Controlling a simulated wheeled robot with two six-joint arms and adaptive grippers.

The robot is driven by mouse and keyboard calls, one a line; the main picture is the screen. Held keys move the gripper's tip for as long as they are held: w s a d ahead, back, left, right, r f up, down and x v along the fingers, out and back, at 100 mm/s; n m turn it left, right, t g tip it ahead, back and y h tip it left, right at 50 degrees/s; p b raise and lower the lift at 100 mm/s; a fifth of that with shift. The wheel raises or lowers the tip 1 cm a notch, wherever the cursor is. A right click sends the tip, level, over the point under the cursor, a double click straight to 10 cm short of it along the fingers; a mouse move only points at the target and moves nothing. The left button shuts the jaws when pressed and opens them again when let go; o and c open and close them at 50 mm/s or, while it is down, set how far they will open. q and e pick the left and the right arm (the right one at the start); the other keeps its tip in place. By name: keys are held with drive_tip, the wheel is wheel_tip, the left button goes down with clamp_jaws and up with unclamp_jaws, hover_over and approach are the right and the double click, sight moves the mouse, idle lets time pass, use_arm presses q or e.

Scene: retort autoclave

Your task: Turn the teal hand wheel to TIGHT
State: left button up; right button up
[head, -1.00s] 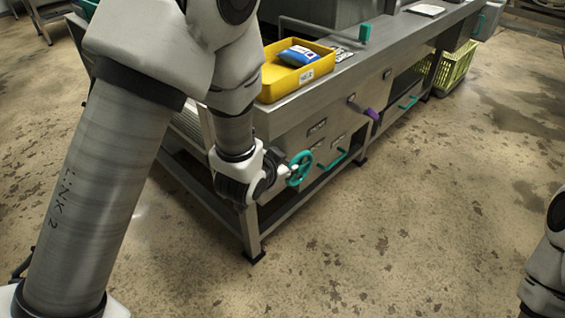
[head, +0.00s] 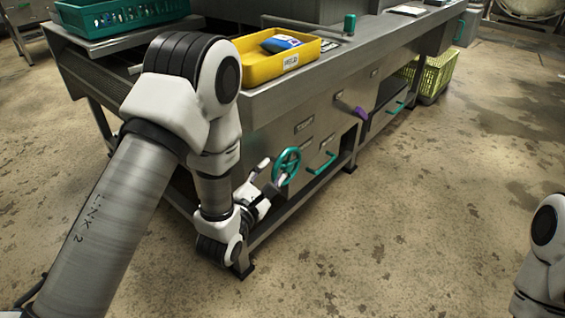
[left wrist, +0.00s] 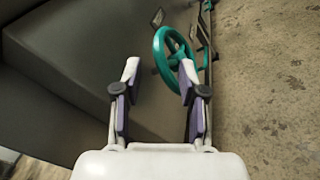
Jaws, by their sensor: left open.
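The teal hand wheel (head: 287,166) is on the front of the steel cabinet, left of a teal bar handle. My left gripper (head: 266,177) is open and empty, just left of the wheel in the head view. In the left wrist view the wheel (left wrist: 158,50) lies beyond my open fingertips (left wrist: 159,70), nearer the right finger, which overlaps part of its rim. I cannot tell whether that finger touches it. No TIGHT mark is readable. Only part of my right arm shows at the right edge; its gripper is out of view.
A purple-gripped lever (head: 352,109) sticks out above and right of the wheel. The teal bar handle (head: 321,165) is close on the right. A yellow tray (head: 262,70) with a blue packet stands on the counter. The floor in front is clear.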

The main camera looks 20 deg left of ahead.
sight(280, 160)
use_arm(q)
drive_tip(key=w, duration=0.2)
drive_tip(key=w+b, duration=0.1)
drive_tip(key=w, duration=0.4)
drive_tip(key=shift+w+d+b, duration=0.2)
drive_tip(key=shift+d+b, duration=0.05)
drive_tip(key=shift+b, duration=0.05)
drive_tip(key=shift+r, duration=0.1)
clamp_jaws()
